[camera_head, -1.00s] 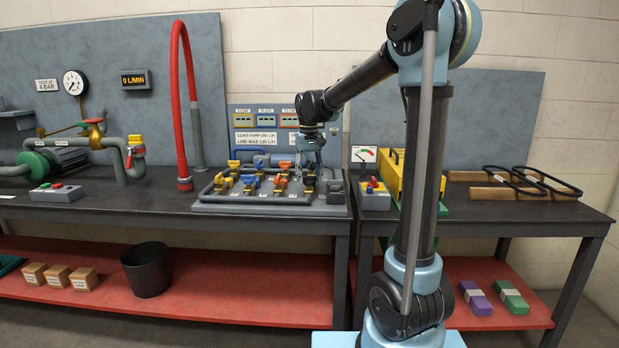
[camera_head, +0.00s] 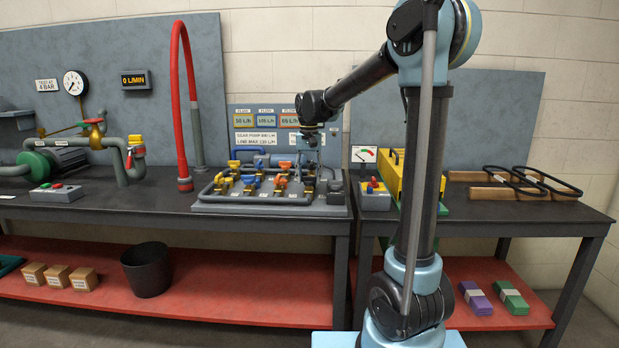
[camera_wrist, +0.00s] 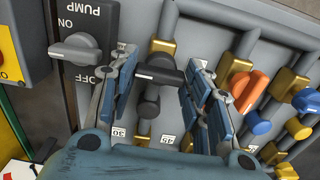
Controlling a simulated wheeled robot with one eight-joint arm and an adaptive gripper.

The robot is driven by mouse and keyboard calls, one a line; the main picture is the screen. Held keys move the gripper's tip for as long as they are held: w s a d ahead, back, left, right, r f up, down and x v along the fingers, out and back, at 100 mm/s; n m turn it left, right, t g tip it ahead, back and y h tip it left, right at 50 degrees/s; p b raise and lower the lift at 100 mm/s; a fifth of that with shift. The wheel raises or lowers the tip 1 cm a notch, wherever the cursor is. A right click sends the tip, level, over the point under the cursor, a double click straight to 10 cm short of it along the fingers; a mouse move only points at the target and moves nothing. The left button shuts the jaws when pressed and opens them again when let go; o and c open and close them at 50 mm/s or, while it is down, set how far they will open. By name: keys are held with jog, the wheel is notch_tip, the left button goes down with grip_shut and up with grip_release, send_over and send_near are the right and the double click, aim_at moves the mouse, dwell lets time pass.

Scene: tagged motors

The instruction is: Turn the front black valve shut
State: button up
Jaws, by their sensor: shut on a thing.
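My gripper (camera_wrist: 162,62) is shut on a black valve handle (camera_wrist: 160,76), with a finger at each end of the bar in the wrist view. The bar lies across the gap between the two fingers, over a grey pipe with a brass-coloured fitting (camera_wrist: 160,47). A dark rounded part (camera_wrist: 149,107) sits just below the handle. In the head view my gripper (camera_head: 309,158) is down at the right end of the valve board (camera_head: 250,209); the handle itself is too small and covered to make out there.
An orange handle (camera_wrist: 251,91) and a blue handle (camera_wrist: 306,100) stand close to the right finger. The grey pump switch (camera_wrist: 76,48) is close to the left finger. Flow displays (camera_head: 266,120) hang behind the board. A yellow case (camera_head: 393,176) stands to the right.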

jog(key=shift+w, duration=0.1)
jog(key=o, duration=1.1)
jog(key=shift+c, duration=0.2)
notch_tip(320, 180, up, 12)
jog(key=shift+d, duration=0.1)
jog(key=s+d+f+t, duration=0.1)
jog(key=s+d+f, duration=0.75)
jog(key=s, duration=0.35)
jog(key=s+d+f+t, duration=0.1)
jog(key=s+d+f, duration=0.6)
jog(key=s+d, duration=0.35)
jog(key=s+d+f, duration=0.2)
jog(key=s+f, duration=0.7)
jog(key=f, duration=0.2)
jog(key=shift+s+d+f+n, duration=0.25)
jog(key=shift+s+f+n, duration=0.05)
jog(key=shift+s+n, duration=0.1)
